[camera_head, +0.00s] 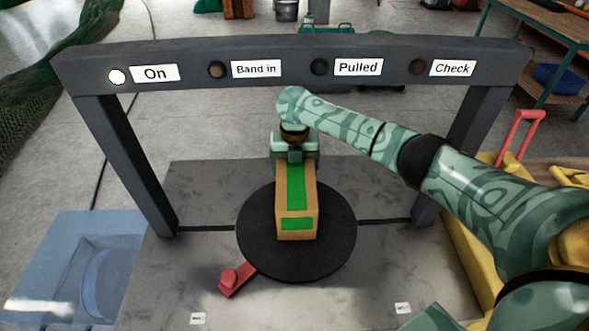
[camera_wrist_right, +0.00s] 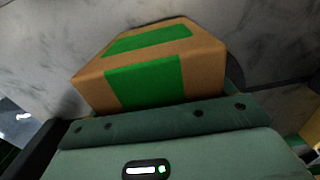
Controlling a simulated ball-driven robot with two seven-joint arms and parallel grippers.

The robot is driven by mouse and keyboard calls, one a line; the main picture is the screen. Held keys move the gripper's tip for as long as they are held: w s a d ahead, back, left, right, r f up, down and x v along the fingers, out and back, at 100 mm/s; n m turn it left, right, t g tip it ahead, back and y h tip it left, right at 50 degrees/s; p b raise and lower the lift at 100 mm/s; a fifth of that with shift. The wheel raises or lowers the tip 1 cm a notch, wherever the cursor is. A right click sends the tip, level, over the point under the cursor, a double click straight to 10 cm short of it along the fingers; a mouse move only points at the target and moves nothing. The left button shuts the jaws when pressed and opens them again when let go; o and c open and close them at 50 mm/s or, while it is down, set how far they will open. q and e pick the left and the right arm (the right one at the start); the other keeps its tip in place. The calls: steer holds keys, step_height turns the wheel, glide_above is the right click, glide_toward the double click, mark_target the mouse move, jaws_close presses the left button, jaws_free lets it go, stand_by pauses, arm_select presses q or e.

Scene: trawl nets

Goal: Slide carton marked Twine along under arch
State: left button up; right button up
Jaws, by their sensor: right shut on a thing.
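A long brown carton (camera_head: 297,222) with green panels lies on a round black turntable (camera_head: 262,255) within the dark grey arch (camera_head: 290,55). Its near end is about level with the posts' feet, and most of it lies beyond that line. I can read no marking on it. My right gripper (camera_head: 295,158) is shut on the carton's far end, its arm reaching in from the right, in front of the right post. In the right wrist view the carton (camera_wrist_right: 150,82) sits against the gripper's front; the fingertips are hidden there. My left gripper is not in view.
The arch's "On" lamp (camera_head: 117,77) is lit white; the "Band in", "Pulled" and "Check" lamps look dark. A red lever (camera_head: 236,280) juts from the turntable's near left edge. A blue tray (camera_head: 62,265) stands left and yellow pieces lie right. The grey tabletop (camera_head: 370,290) in front is mostly clear.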

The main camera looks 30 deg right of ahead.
steer(key=o, duration=1.3)
steer(key=shift+r+p, duration=1.65)
steer(key=shift+r, duration=2.1)
